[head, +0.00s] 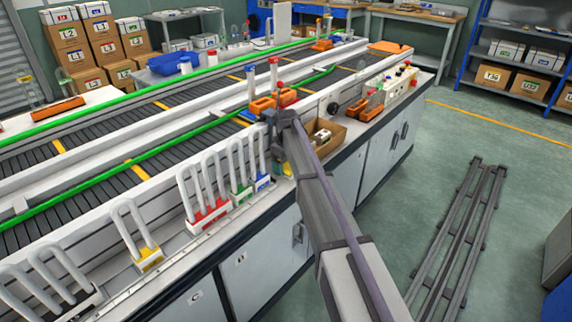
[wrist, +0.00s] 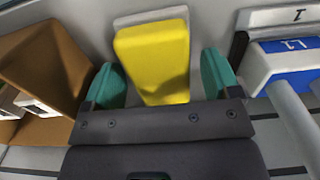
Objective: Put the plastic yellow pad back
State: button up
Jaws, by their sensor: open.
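The yellow pad (wrist: 155,62) stands in front of a pale grey wall in the wrist view, with a light grey piece showing behind its top edge. My gripper (wrist: 163,82) is open, with one teal finger on each side of the pad's lower part. A gap shows between the pad and the right finger; the left finger is closer to it. In the head view my gripper is mostly hidden behind my arm at the bench edge, and a small yellow patch of the pad (head: 287,169) shows beside it.
A brown cardboard box (wrist: 45,70) is close on the left in the wrist view, also seen in the head view (head: 326,134). A blue-and-white block (wrist: 285,58) labelled L1 is close on the right. Racks with white looped tubes (head: 205,218) line the bench.

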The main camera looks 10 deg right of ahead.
aim_at(286, 163)
notch_tip(286, 163, up, 13)
jog(key=p, duration=1.3)
jog(key=s+r+m+p, duration=0.2)
jog(key=s+m, duration=0.5)
jog(key=s, duration=2.8)
jog(key=shift+s+r+m, duration=0.15)
jog(key=shift+s+m, duration=0.15)
jog(key=shift+s, duration=0.05)
